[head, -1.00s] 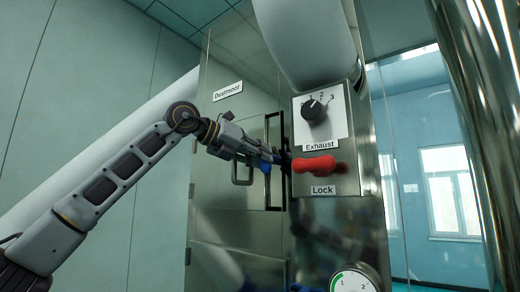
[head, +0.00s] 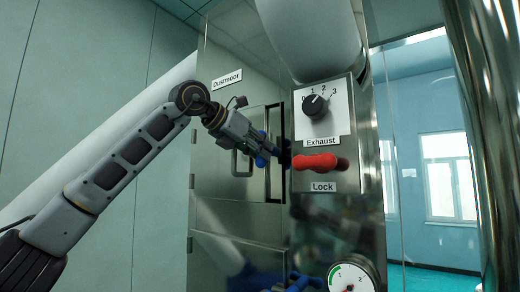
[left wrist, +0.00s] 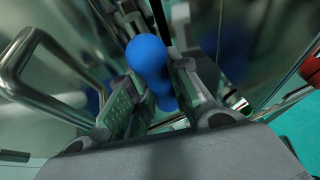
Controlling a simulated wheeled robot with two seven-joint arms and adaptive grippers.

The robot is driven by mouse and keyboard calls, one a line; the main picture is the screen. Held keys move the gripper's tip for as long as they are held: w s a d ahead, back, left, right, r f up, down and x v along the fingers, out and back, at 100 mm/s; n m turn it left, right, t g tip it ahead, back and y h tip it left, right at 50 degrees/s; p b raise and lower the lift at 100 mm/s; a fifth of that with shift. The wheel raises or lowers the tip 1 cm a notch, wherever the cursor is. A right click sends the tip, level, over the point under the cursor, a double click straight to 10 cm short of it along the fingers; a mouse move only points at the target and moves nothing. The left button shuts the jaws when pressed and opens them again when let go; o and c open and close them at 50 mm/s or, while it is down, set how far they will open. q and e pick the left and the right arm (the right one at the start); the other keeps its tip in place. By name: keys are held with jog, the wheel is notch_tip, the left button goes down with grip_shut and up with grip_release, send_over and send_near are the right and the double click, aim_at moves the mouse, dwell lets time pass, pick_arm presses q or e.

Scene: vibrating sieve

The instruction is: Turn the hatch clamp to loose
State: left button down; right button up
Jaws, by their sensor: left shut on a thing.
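The hatch clamp (head: 264,160) is a blue handle at the right edge of the steel door labelled Dustmoor. In the left wrist view its rounded blue knob (left wrist: 148,58) stands between the two finger pads. My left gripper (head: 256,150) is shut on it, coming in from the upper left. The fingers hide part of the clamp in the head view. In the left wrist view the gripper (left wrist: 152,92) has a pad on each side of the blue handle. My right gripper is not in view.
A red lock handle (head: 315,162) and a black exhaust dial (head: 315,107) sit on the panel just right of the clamp. A steel door handle (head: 239,163) is close to the left gripper. A gauge (head: 352,278) and a blue part (head: 297,283) are below.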

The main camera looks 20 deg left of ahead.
pick_arm(q)
jog(key=shift+f, duration=0.15)
jog(key=c, duration=1.3)
grip_release()
jog(key=shift+w, duration=0.1)
jog(key=v, duration=1.2)
jog(key=shift+d, duration=0.1)
